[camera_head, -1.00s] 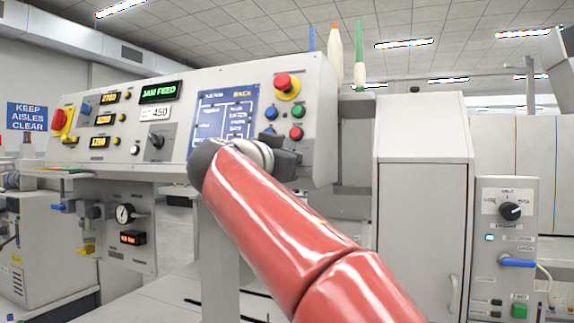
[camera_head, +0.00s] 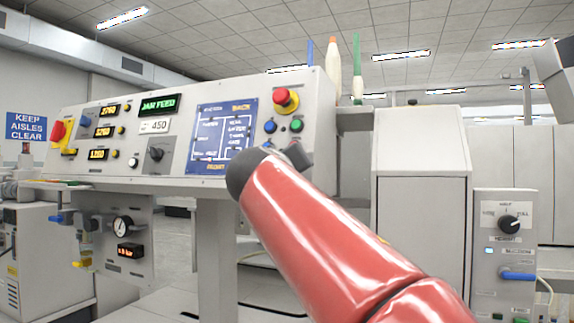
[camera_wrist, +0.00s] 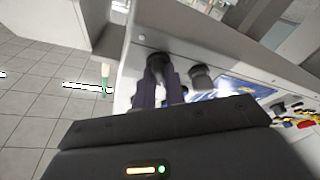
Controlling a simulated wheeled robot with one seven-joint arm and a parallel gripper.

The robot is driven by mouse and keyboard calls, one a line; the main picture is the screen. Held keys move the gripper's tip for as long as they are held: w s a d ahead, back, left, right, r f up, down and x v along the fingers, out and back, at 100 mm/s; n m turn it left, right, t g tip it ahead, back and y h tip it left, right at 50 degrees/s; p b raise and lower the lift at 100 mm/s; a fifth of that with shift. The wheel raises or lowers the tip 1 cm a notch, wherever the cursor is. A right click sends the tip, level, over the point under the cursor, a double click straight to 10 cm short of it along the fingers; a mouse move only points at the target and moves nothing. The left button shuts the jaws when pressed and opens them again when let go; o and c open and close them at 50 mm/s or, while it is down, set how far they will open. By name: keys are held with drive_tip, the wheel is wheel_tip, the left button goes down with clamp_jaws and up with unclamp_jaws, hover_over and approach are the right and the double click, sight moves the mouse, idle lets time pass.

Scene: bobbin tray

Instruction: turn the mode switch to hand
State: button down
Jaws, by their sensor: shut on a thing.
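The mode switch looks to be the dark round knob (camera_wrist: 158,60) between my fingertips in the wrist view; its label and pointer are hidden. My gripper (camera_wrist: 159,75) is shut on this knob, with one finger on each side. In the head view my gripper (camera_head: 298,153) is at the lower right of the sloped control panel (camera_head: 318,115), mostly hidden behind my red arm. The switch cannot be made out there. A second dark knob (camera_wrist: 202,77) stands close beside the fingers in the wrist view.
A red emergency button (camera_head: 285,97) sits above my gripper, with a blue button (camera_head: 270,127) and a green button (camera_head: 296,125) below it. A blue diagram plate (camera_head: 222,137) is to the left. A grey cabinet (camera_head: 422,150) stands to the right.

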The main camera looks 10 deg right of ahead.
drive_tip(key=shift+n+y+p, duration=0.5)
drive_tip(key=shift+n+p, duration=0.05)
drive_tip(key=shift+n, duration=0.65)
drive_tip(key=c, duration=1.5)
unclamp_jaws()
drive_tip(key=shift+o, duration=0.2)
drive_tip(key=shift+s, duration=0.1)
drive_tip(key=b+v, duration=0.1)
drive_tip(key=v, duration=0.6)
drive_tip(key=shift+s+a, duration=0.15)
drive_tip(key=shift+s, duration=0.1)
